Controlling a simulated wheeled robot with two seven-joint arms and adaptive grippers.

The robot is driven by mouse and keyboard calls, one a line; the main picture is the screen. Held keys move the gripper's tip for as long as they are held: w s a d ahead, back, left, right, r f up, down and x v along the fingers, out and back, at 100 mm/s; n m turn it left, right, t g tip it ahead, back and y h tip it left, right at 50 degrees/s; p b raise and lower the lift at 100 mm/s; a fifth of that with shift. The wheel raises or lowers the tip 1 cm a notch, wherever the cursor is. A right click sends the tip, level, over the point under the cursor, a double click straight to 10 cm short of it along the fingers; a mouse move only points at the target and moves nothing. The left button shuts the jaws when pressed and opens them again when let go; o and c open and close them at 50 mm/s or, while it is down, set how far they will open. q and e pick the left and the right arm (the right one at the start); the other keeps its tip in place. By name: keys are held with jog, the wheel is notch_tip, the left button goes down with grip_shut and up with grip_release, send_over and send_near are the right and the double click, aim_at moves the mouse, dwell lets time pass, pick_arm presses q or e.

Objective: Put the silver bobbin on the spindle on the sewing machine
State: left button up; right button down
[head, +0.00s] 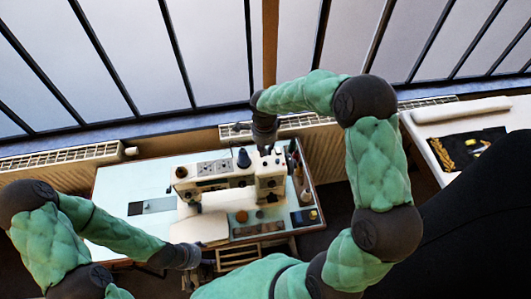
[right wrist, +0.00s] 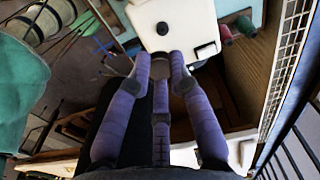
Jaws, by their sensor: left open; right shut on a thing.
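The white sewing machine (head: 225,182) stands on the table; its top also shows in the right wrist view (right wrist: 180,14). My right gripper (right wrist: 160,68) is shut on a small greyish round thing (right wrist: 160,71), apparently the silver bobbin, mostly covered by the fingers. It is over or beside the machine's right end; the exact gap cannot be told. A small dark round part (right wrist: 162,28) on the machine top may be the spindle. In the head view my right gripper (head: 265,146) hides the bobbin. My left gripper (head: 192,262) is open near the table's front edge, away from the machine.
The pale table (head: 118,190) has bare room left of the machine. Red (right wrist: 222,34) and green (right wrist: 245,25) spools stand close to the machine. Small items and a dark tray (head: 305,217) lie at the table's right front. A radiator and windows are behind.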

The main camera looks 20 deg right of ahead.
aim_at(265, 162)
jog(key=shift+w+d+r, duration=0.1)
jog(key=shift+w, duration=0.15)
jog(key=shift+f+b, duration=1.1)
jog(key=shift+f, duration=2.15)
jog(key=shift+f+b, duration=0.3)
jog(key=shift+b, duration=0.35)
jog(key=shift+b, duration=0.4)
jog(key=c, duration=1.1)
grip_release()
jog(key=shift+o, duration=0.2)
notch_tip(265, 162, up, 12)
